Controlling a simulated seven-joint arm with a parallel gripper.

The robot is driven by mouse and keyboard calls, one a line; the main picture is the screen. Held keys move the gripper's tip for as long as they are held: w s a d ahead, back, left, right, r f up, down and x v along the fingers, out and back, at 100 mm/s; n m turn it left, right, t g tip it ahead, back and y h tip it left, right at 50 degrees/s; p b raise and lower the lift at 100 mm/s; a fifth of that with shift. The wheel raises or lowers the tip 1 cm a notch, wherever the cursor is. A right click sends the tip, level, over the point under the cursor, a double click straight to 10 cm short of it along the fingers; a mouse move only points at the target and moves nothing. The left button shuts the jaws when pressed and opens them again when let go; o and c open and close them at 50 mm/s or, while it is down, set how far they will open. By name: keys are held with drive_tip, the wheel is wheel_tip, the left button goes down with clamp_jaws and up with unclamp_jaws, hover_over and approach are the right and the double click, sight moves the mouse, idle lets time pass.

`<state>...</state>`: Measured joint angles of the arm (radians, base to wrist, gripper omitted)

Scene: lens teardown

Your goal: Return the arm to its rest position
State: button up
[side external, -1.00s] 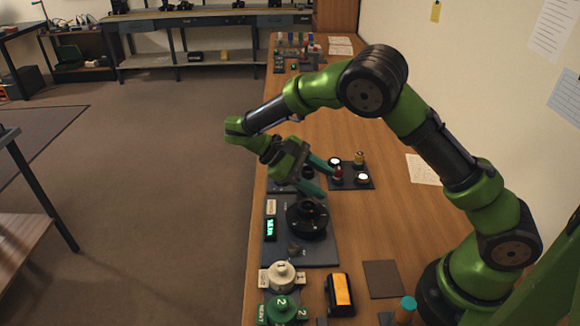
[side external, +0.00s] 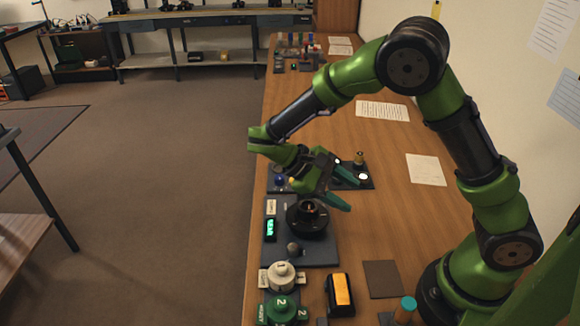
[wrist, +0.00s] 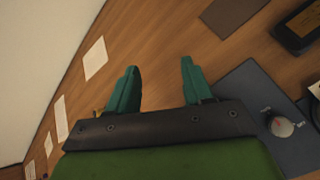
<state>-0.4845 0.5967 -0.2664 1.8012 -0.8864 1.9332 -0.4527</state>
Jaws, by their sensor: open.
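My gripper (side external: 346,189) is open and empty, held in the air above the bench in the side view. It hangs above and to the right of the black round fixture (side external: 307,217) on the dark grey panel. In the wrist view the two green fingers of my gripper (wrist: 160,82) stand well apart with only bare wood between them. My arm is bent, with its elbow high over the bench.
The dark panel (side external: 285,250) carries a lit green display and a knob (wrist: 281,126). A dark tray with small parts (side external: 350,181) lies behind the gripper. White and green numbered pieces (side external: 283,275), a black-and-orange box (side external: 341,294) and a brown pad (side external: 382,279) are nearer. The bench right is mostly clear.

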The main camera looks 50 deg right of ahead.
drive_tip(key=s+a+r+m+t+y, duration=0.1)
drive_tip(key=s+r+m+t+y, duration=0.1)
drive_tip(key=r+t+y, duration=0.2)
drive_tip(key=s+a+r+m+t+y, duration=0.1)
drive_tip(key=s+r+m+t+y, duration=0.2)
drive_tip(key=r+t, duration=0.7)
drive_tip(key=shift+s+r+m+t+y, duration=0.15)
drive_tip(key=shift+s+m+t+y, duration=0.25)
drive_tip(key=shift+y, duration=0.5)
